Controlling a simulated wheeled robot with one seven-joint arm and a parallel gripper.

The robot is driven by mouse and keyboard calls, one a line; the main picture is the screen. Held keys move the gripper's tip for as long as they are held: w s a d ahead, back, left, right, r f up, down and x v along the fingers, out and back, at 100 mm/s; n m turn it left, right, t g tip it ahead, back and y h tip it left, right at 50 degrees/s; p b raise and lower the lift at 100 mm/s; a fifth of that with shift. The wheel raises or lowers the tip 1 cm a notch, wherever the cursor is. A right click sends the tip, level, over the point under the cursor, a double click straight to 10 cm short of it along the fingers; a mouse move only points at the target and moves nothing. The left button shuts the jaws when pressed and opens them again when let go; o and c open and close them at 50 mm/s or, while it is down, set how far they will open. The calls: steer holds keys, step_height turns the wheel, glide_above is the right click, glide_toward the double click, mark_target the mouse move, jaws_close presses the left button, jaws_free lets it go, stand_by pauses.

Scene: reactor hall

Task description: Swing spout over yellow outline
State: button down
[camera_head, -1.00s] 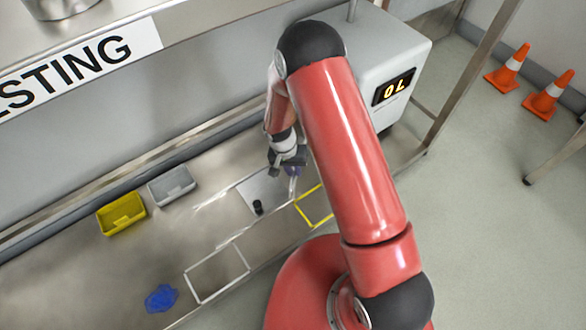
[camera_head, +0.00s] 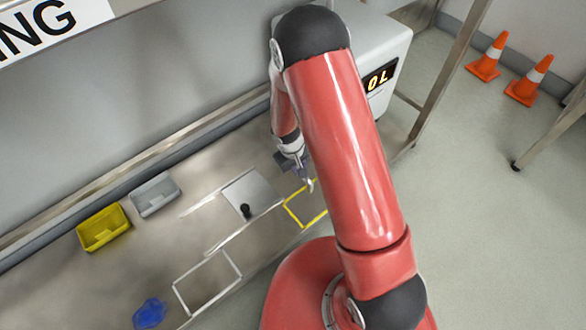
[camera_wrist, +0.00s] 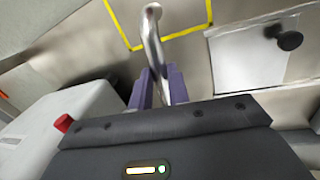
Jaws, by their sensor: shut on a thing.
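The spout is a bent silver pipe (camera_wrist: 151,38). In the wrist view its open tip overlaps the inside of the yellow outline (camera_wrist: 187,31). In the head view the spout tip (camera_head: 310,185) shows at the upper edge of the yellow outline (camera_head: 292,213), whose right side is partly hidden by my arm. My gripper (camera_wrist: 160,88) is shut on the spout between its purple fingers. In the head view my gripper (camera_head: 303,170) is just above and left of the outline.
A light plate with a black knob (camera_head: 246,210) lies left of the outline. A white-outlined area (camera_head: 238,268), a blue patch (camera_head: 149,313), a yellow bin (camera_head: 103,229) and a grey bin (camera_head: 155,195) are further left. A white machine (camera_head: 396,55) stands behind my arm.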

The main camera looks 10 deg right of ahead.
steer(key=shift+w+d+n, duration=0.2)
steer(key=shift+d+n, duration=0.15)
steer(key=shift+n, duration=0.25)
steer(key=c, duration=1.3)
jaws_free()
steer(key=r, duration=0.5)
steer(key=a+r+p, duration=0.1)
steer(key=r, duration=0.1)
steer(key=shift+s+a+r, duration=0.1)
steer(key=shift+s+r, duration=0.25)
steer(key=shift+s, duration=0.05)
